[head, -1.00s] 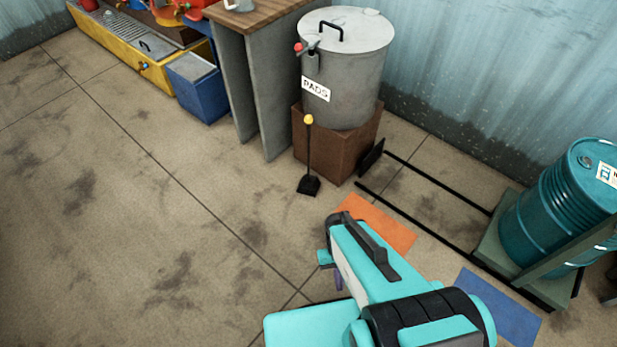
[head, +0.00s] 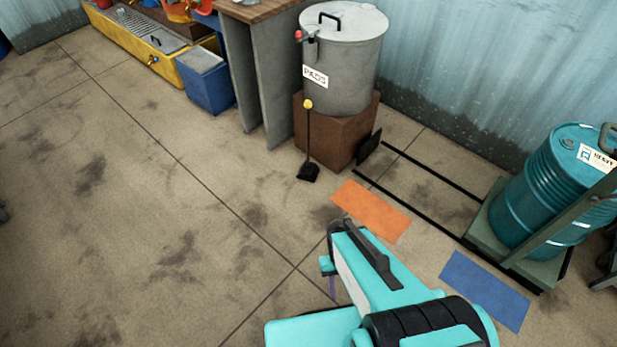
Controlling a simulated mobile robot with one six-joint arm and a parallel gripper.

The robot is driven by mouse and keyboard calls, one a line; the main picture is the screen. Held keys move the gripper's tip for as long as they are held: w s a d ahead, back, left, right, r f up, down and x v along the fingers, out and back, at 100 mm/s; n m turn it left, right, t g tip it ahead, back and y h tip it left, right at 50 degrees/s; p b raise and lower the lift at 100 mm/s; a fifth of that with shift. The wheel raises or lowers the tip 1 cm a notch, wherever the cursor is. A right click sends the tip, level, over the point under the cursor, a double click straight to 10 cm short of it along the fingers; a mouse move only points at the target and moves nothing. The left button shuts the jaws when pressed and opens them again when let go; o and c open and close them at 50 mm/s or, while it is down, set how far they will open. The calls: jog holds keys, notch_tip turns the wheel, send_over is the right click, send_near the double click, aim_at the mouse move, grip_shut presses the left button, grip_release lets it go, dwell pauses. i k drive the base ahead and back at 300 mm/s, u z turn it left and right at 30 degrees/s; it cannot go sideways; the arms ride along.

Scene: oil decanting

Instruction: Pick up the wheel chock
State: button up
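The wheel chock (head: 308,173) looks to be the small black wedge on the concrete floor, with a thin upright black rod topped by a yellow knob. It stands just in front of the brown block under the grey can. My arm reaches in from the bottom of the head view, and my gripper (head: 329,268) is at its far end, mostly hidden behind the teal arm link. It is in front of the chock and apart from it. Whether its fingers are open or shut does not show.
The grey can (head: 345,70) marked PADS stands on the brown block (head: 335,135). Black floor rails (head: 420,205) run right to a teal drum (head: 550,190) on a green cart. An orange mat (head: 370,210) and a blue mat (head: 485,290) lie flat. Floor at left is clear.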

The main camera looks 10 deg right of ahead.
aim_at(308, 172)
jog(key=k, duration=0.85)
jog(key=u, duration=0.3)
jog(key=i, duration=0.95)
jog(key=u, duration=0.7)
jog(key=i, duration=1.05)
jog(key=u, duration=0.3)
